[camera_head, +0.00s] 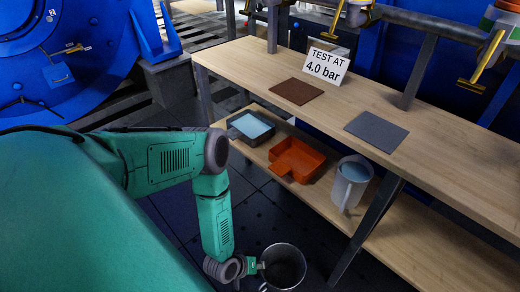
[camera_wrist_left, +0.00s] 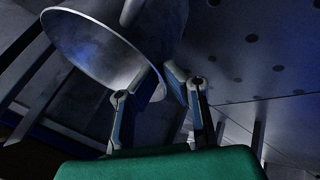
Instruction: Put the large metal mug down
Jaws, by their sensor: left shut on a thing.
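The large metal mug (camera_head: 283,268) is grey, with its dark open mouth facing up, at the bottom of the head view. My left gripper (camera_head: 252,265) is shut on its left side and holds it beside the bench, over the dark floor. In the left wrist view the mug (camera_wrist_left: 105,48) fills the upper left, and the gripper fingers (camera_wrist_left: 172,84) close by the handle at its edge. The contact itself is partly hidden. My right gripper is in neither view.
A wooden bench (camera_head: 446,130) carries a brown mat (camera_head: 296,91), a grey mat (camera_head: 376,131) and a "TEST AT 4.0 bar" sign (camera_head: 327,66). Its lower shelf (camera_head: 420,242) holds a blue-filled tray (camera_head: 251,126), an orange tray (camera_head: 298,160) and a grey jug (camera_head: 350,183). A dark bench leg (camera_head: 366,229) stands near the mug.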

